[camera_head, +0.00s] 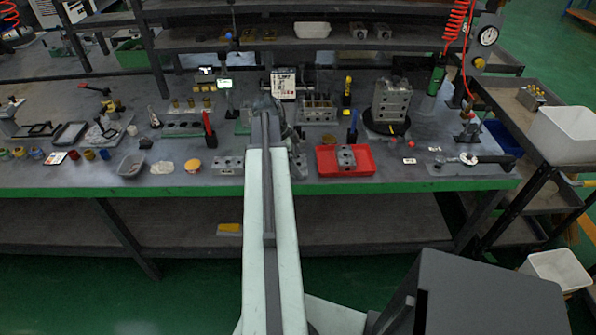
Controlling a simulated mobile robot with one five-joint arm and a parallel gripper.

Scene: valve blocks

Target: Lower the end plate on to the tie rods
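My arm reaches from the bottom of the view to the middle of the bench. My gripper (272,106) is small and dark at its far end, mostly hidden behind my own arm, and its fingers cannot be made out. A grey block with holes (345,157) sits in a red tray (367,170) right of my arm. Another grey holed block (229,166) lies left of my arm. A stack of grey valve blocks (392,104) stands on a black round base (398,129) at the right. I cannot tell which piece is the end plate, and no tie rods are clearly visible.
A green-edged bench (420,185) carries several small parts. A shelf (400,43) crosses the back. A red coiled hose (456,22) hangs at right.

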